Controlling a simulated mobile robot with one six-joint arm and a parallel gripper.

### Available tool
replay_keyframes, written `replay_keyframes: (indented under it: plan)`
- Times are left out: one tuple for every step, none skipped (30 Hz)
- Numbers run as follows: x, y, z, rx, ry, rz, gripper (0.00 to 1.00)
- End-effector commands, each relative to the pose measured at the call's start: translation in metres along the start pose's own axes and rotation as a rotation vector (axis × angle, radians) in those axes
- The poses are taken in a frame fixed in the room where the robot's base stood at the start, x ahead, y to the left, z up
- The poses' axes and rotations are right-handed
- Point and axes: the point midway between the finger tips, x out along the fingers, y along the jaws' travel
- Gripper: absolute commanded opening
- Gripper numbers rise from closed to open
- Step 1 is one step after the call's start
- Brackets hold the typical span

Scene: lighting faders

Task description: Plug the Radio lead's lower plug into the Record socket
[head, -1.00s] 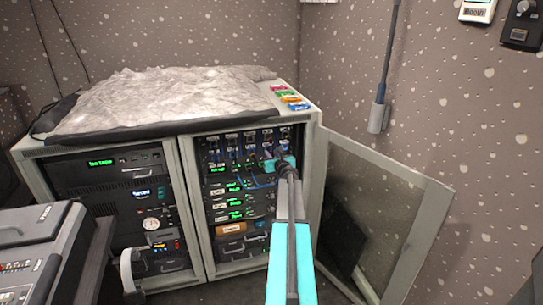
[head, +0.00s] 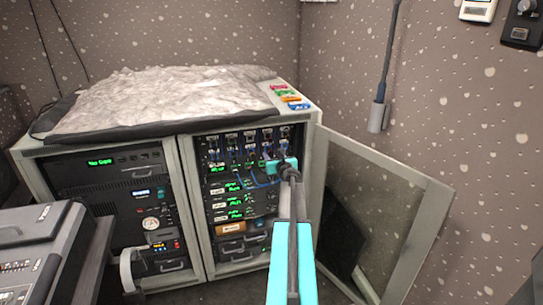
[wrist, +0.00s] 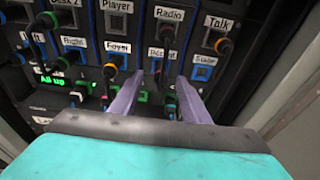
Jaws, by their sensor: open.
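The patch panel (head: 240,150) stands in the open right bay of the rack, with plugs and blue leads hanging on it. In the wrist view the Radio label (wrist: 170,14) is at the top, and an orange-ringed plug (wrist: 163,38) sits just below it. The Record label (wrist: 161,54) is under that plug; its socket lies between my fingertips and is too dark to read. My gripper (wrist: 160,78) is open, with its fingers either side of the Record position; it also shows at the panel in the head view (head: 282,165). A small teal-and-red item (wrist: 170,105) shows between the fingers; I cannot tell which plug it is.
The Spare socket (wrist: 201,73) looks empty. The open glass door (head: 390,210) stands right of my arm. A grey rumpled cover (head: 170,100) lies on the rack.

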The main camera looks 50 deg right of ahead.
Motion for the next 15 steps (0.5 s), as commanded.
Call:
replay_keyframes:
  plan:
    - [-0.008, 0.0, 0.0, 0.0, 0.0, -0.001, 0.42]
    - [-0.011, 0.0, 0.0, 0.0, 0.0, -0.001, 0.42]
    - [-0.015, 0.0, 0.0, 0.0, 0.0, -0.001, 0.42]
    - [-0.018, 0.0, 0.0, 0.0, 0.0, -0.001, 0.42]
    - [-0.02, 0.0, 0.0, 0.0, 0.0, -0.002, 0.42]
    - [-0.024, 0.0, 0.0, 0.0, 0.0, -0.002, 0.42]
    - [-0.027, 0.0, 0.0, 0.0, 0.0, -0.002, 0.42]
    - [-0.03, 0.0, 0.0, 0.0, 0.0, -0.002, 0.42]
    - [-0.034, 0.0, 0.0, 0.0, 0.0, -0.002, 0.42]
    - [-0.037, 0.0, 0.0, 0.0, 0.0, -0.002, 0.42]
    - [-0.04, 0.0, 0.0, 0.0, 0.0, -0.002, 0.42]
    - [-0.043, 0.0, 0.0, 0.0, 0.0, -0.001, 0.42]
    - [-0.046, 0.0, 0.0, 0.0, 0.0, -0.001, 0.42]
    - [-0.049, 0.0, 0.0, 0.0, 0.0, -0.001, 0.42]
    - [-0.053, 0.001, 0.0, 0.0, 0.0, -0.001, 0.42]
